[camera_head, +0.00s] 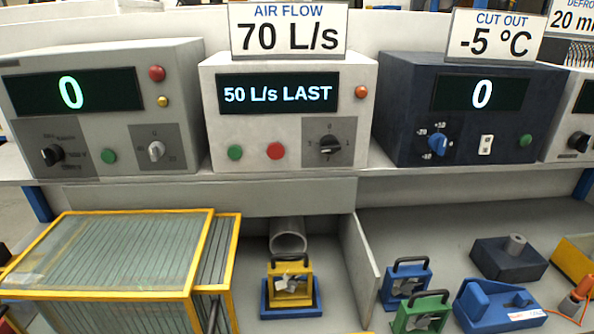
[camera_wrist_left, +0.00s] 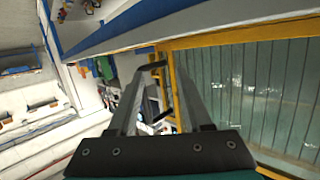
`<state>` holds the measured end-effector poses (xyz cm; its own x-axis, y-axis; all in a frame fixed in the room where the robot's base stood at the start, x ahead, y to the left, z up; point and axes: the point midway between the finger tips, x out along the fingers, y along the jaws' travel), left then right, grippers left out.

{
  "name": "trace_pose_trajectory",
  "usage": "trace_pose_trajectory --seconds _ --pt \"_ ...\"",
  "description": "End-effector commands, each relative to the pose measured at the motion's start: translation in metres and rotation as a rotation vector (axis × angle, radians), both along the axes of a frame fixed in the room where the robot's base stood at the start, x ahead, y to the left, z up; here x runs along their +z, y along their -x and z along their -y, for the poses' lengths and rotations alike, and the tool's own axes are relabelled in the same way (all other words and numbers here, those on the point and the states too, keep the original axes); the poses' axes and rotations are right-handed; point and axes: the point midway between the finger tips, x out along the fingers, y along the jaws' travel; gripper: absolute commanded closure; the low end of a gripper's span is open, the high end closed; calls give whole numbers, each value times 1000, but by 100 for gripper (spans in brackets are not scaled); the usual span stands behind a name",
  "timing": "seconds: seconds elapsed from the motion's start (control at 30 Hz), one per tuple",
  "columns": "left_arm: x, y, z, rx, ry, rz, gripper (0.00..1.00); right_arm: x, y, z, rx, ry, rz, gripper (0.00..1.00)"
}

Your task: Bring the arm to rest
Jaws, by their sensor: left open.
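My left gripper (camera_wrist_left: 157,78) shows only in the left wrist view. Its two fingers stand apart with nothing between them, so it is open and empty. A yellow-framed panel of ribbed glass (camera_wrist_left: 250,95) lies to the right of the fingers in that view. I cannot tell the exact gap between them. Neither gripper shows in the head view, and my right gripper is in no view.
Shelf boxes: grey (camera_head: 104,105) reads 0, white (camera_head: 290,110) reads "50 L/s LAST", dark (camera_head: 465,112) reads 0. Below stand a yellow-framed glass case (camera_head: 110,255), a yellow fan unit (camera_head: 290,285) before a grey pipe (camera_head: 288,236), and blue (camera_head: 407,283) and green (camera_head: 420,314) units.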

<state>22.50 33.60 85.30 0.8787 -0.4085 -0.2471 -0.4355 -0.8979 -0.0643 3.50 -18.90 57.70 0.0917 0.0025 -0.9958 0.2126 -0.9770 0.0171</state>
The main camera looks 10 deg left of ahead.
Motion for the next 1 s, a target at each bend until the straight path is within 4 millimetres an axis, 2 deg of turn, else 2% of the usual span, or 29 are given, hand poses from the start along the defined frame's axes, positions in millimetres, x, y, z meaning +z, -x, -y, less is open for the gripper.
trace_pose_trajectory --seconds 0.03,0.1,0.2,0.3,0.4,0.5,0.6,0.7,0.8,1.0 --pt "-40 4 -2 71 -42 -67 50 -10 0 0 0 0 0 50" --pt "-90 14 -5 155 -108 -180 50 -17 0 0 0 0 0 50" --pt "-158 36 2 247 -185 -357 50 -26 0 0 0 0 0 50" --pt "-220 68 21 309 -246 -553 50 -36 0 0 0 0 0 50" --pt "-271 104 53 331 -291 -753 50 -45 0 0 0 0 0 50" --pt "-306 139 89 318 -323 -930 50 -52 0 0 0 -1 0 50" --pt "-325 165 120 292 -343 -1062 50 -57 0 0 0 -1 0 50" --pt "-333 182 140 268 -356 -1143 50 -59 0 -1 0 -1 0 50" --pt "-336 189 148 255 -363 -1178 50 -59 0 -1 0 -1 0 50" --pt "-335 191 148 254 -365 -1182 50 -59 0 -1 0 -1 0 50"
